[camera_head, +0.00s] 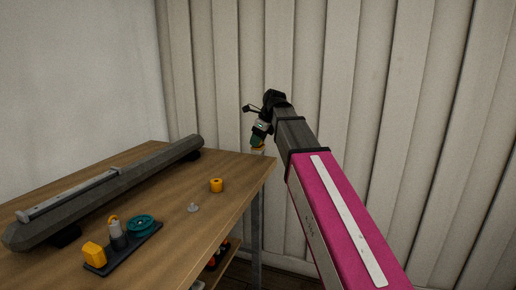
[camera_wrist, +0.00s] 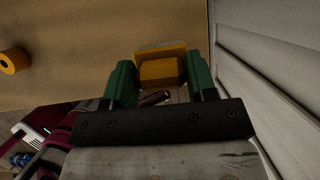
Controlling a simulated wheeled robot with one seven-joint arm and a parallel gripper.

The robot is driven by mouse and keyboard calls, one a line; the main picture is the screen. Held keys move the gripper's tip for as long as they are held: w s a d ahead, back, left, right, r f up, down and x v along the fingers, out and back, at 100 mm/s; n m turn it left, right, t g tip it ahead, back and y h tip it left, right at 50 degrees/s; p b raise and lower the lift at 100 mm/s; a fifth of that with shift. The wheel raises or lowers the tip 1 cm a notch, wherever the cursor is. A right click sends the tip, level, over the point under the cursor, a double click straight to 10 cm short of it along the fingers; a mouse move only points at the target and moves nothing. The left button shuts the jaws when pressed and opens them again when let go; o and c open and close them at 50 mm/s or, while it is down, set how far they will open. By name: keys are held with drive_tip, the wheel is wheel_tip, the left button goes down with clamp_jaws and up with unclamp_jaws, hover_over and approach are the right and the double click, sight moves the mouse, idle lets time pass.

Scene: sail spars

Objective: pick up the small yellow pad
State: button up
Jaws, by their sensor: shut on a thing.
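My gripper (camera_head: 258,142) is at the far right corner of the wooden table, pointing down. In the wrist view its two green fingers (camera_wrist: 160,64) are shut on a small yellow pad (camera_wrist: 160,72), one finger at each side. The pad looks like a yellow block with a paler, wider flat part at its far side. In the head view only a little yellow of the pad (camera_head: 257,149) shows below the fingers. I cannot tell whether the pad touches the tabletop.
On the table (camera_head: 240,170) are a yellow cylinder (camera_head: 216,185), a small grey piece (camera_head: 193,208), a dark tray (camera_head: 128,253) with a yellow block and a teal spool, and a long dark spar (camera_head: 120,190). A pale ribbed wall (camera_head: 400,60) stands close beside my gripper.

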drive_tip(key=s+a+r, duration=0.7)
drive_tip(key=a, duration=0.2)
drive_tip(key=shift+s, duration=0.15)
drive_tip(key=shift+f, duration=0.1)
drive_tip(key=shift+o, duration=0.8)
drive_tip(key=shift+c, duration=0.3)
